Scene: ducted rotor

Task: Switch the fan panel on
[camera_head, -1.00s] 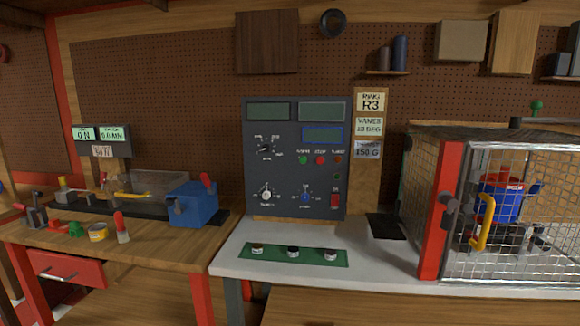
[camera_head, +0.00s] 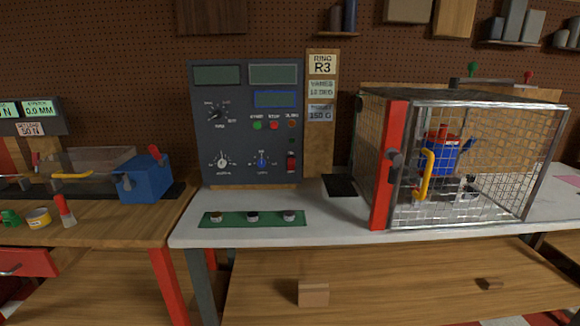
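The fan panel (camera_head: 240,140) is a dark grey upright box at the back of the white bench top. Its two upper displays and the blue-framed display (camera_head: 274,99) look dark and unlit. A red rocker switch (camera_head: 291,163) sits at its lower right; its position is too small to tell. A green button (camera_head: 257,125) and a red button (camera_head: 274,125) sit mid-panel, with a selector knob (camera_head: 216,114) to their left and two more knobs below. Neither of my grippers is in view.
A wire-mesh cage (camera_head: 470,165) with a red front post and yellow handle (camera_head: 426,172) stands right of the panel, holding a blue and red rotor unit (camera_head: 438,158). A green strip (camera_head: 235,218) with small round pieces lies in front of the panel. The wooden bench (camera_head: 110,215) at left holds a blue vise-like block (camera_head: 146,183).

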